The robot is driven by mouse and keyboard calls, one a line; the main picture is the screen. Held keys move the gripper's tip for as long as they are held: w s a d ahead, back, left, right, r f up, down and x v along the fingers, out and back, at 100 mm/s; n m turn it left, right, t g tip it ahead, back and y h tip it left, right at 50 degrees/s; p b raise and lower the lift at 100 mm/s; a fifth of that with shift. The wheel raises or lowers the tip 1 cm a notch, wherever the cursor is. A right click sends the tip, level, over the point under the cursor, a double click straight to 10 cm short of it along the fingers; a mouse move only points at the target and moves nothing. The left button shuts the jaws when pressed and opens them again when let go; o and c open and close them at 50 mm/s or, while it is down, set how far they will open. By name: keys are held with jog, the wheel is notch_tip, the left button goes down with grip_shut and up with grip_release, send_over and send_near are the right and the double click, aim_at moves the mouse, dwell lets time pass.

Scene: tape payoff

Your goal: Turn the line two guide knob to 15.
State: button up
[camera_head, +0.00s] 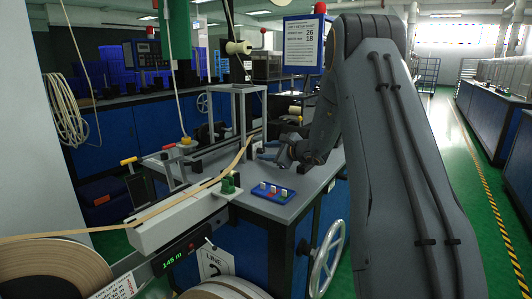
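My gripper (268,152) is at the end of my dark grey arm, over the grey bench top near the upright metal frame (238,118). It is small and partly hidden by my own arm, so I cannot tell whether its fingers are apart or holding anything. A green knob-like part (228,184) sits at the end of the white guide block (180,218), left of and nearer than my gripper. No knob scale is readable, and I cannot tell for sure which part is the guide knob.
A tan tape (150,210) runs along the guide block. A blue tray (272,193) with small coloured pieces lies on the bench. A handwheel (327,257) is at the bench's front right. A sign (304,44) reads 26 and 18. The green aisle (455,150) at right is clear.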

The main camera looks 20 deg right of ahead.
jog(key=v, duration=0.7)
jog(key=shift+s, duration=0.1)
